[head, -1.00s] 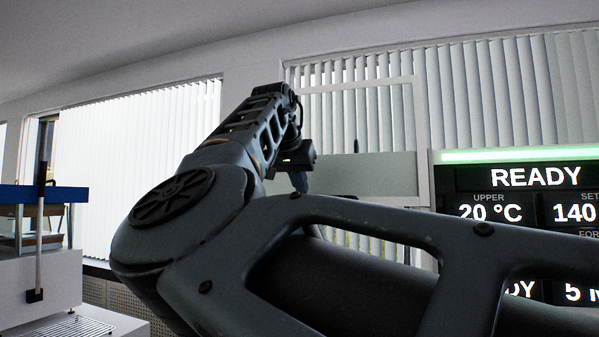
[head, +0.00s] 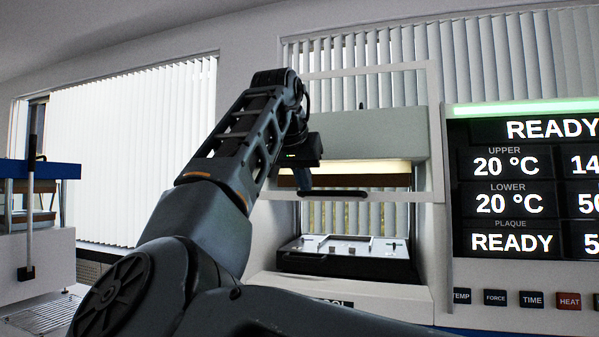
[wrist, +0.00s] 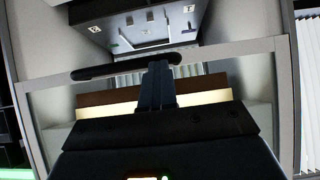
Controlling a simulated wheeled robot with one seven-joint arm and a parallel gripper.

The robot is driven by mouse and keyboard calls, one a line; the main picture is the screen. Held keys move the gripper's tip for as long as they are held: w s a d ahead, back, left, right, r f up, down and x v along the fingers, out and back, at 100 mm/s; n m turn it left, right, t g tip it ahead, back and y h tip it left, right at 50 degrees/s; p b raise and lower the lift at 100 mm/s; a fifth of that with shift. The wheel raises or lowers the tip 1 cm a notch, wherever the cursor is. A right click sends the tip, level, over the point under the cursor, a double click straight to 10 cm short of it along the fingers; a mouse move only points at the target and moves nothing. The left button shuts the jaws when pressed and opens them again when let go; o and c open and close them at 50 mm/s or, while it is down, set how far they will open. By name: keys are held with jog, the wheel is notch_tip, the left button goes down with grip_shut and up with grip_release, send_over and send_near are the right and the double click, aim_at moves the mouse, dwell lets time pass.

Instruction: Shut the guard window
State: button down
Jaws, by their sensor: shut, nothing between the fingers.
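The guard window (head: 438,120) is a clear pane in a white frame on the front of the press. It stands raised, its top above the press body, and the bay below is open. Its dark bar handle (head: 340,194) runs along the lower edge and also shows in the wrist view (wrist: 95,71). My gripper (head: 304,188) is shut and empty at the left part of the handle.
Below the window lies a dark tray-like plate (head: 345,262) with small pale pieces. A lit display panel (head: 520,185) reading READY stands on the right, with buttons (head: 530,299) under it. Another machine with a blue top (head: 60,170) stands at far left.

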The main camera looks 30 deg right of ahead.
notch_tip(320, 180, down, 22)
jog(key=s+a+b, duration=0.2)
jog(key=b, duration=0.3)
jog(key=shift+r, duration=0.25)
jog(key=r+p+v, duration=0.1)
jog(key=v, duration=0.5)
jog(key=w+d+r+p+v, duration=0.1)
jog(key=v, duration=0.6)
jog(key=shift+w+d+r+p, duration=0.15)
jog(key=shift+w+r+p, duration=0.1)
jog(key=shift+p, duration=0.1)
